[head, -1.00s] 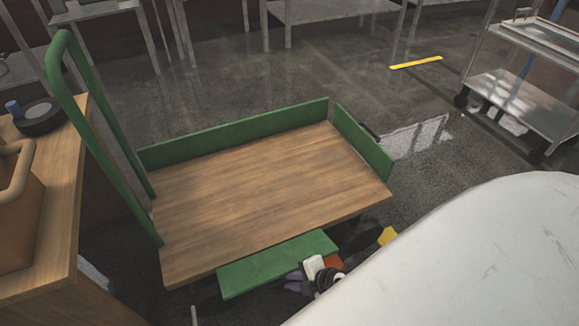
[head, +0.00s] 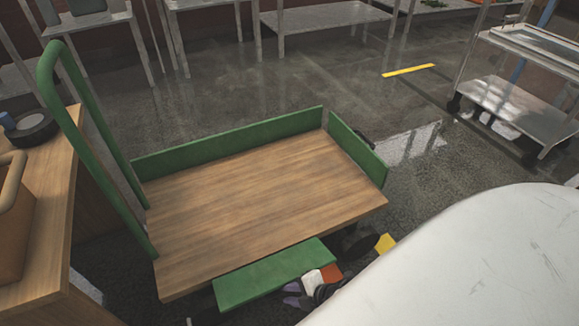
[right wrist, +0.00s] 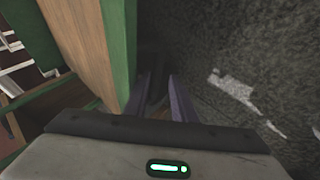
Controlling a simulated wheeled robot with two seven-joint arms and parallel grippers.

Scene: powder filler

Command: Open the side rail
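A flat cart has a bare wooden deck (head: 265,215) and green rails. The far side rail (head: 235,143) and the right end rail (head: 357,150) stand upright. The near side rail (head: 272,275) sits lower than the deck edge, folded outward. My right gripper (head: 290,293) is at that rail's right end, partly hidden by my white body. In the right wrist view its two purple fingers (right wrist: 158,95) are apart, with a dark gap between them. The left finger is close beside a green rail (right wrist: 119,45); contact cannot be told. My left gripper is out of view.
A green push handle (head: 55,95) rises at the cart's left end. A wooden table (head: 50,215) with a brown basket (head: 15,225) stands close at left. A metal trolley (head: 515,95) stands at far right.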

